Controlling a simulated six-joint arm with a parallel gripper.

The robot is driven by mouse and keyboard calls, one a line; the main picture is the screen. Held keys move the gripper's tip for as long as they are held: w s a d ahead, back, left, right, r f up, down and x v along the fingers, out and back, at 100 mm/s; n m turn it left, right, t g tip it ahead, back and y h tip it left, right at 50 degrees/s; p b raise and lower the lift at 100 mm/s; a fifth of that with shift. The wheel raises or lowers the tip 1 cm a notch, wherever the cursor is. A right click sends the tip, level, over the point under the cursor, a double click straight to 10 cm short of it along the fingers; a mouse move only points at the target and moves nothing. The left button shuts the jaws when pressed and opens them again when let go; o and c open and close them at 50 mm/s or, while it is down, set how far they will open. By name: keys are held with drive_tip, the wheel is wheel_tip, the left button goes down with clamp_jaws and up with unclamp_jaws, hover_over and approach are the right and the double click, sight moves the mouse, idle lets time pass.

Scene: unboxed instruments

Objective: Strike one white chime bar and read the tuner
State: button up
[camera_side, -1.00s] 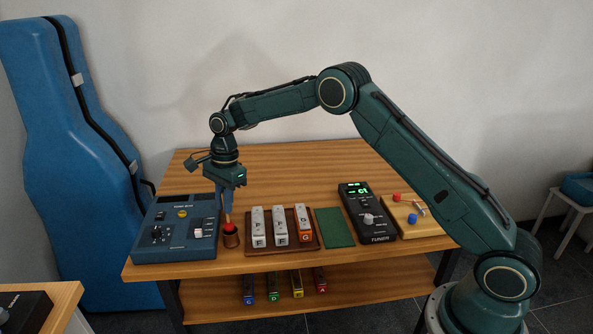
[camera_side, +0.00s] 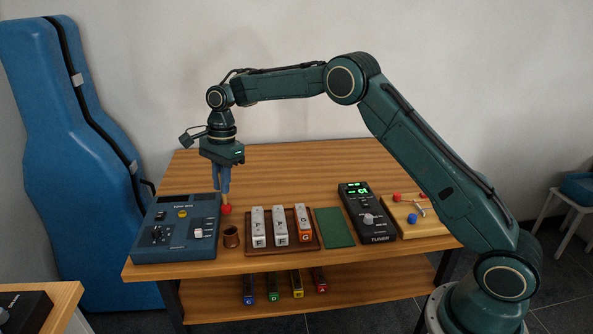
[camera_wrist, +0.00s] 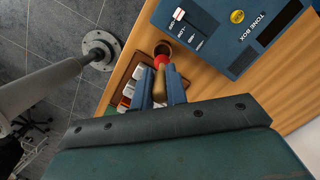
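My gripper (camera_side: 223,192) is shut on a mallet with a red head (camera_side: 226,209) and a wooden handle; it holds the mallet head-down above the table. In the wrist view the handle (camera_wrist: 159,88) is between the blue fingers. Two white chime bars (camera_side: 259,228) (camera_side: 280,227) lie side by side on a brown tray (camera_side: 268,250), right of the gripper. A third bar (camera_side: 304,224) beside them is white with an orange front end. The black tuner (camera_side: 375,228) at the right has a lit green display (camera_side: 358,189), its reading too small to be sure of.
An empty brown cup (camera_side: 231,238) stands below the mallet. A blue tone box (camera_side: 175,230) is left of it. A green mat (camera_side: 334,228) lies between tray and tuner. A wooden board (camera_side: 422,229) with small parts is at right. Colored bars (camera_side: 272,287) sit on the lower shelf.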

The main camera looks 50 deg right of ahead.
clamp_jaws()
drive_tip(key=s+d+r, duration=0.1)
drive_tip(key=s+d, duration=0.1)
drive_tip(key=d, duration=0.6)
drive_tip(key=shift+s+d+r, duration=0.2)
drive_tip(key=shift+s+r, duration=0.05)
idle(0.4)
wheel_tip(320, 180, down, 7)
drive_tip(key=shift+f, duration=0.1)
drive_tip(key=shift+r, duration=2.7)
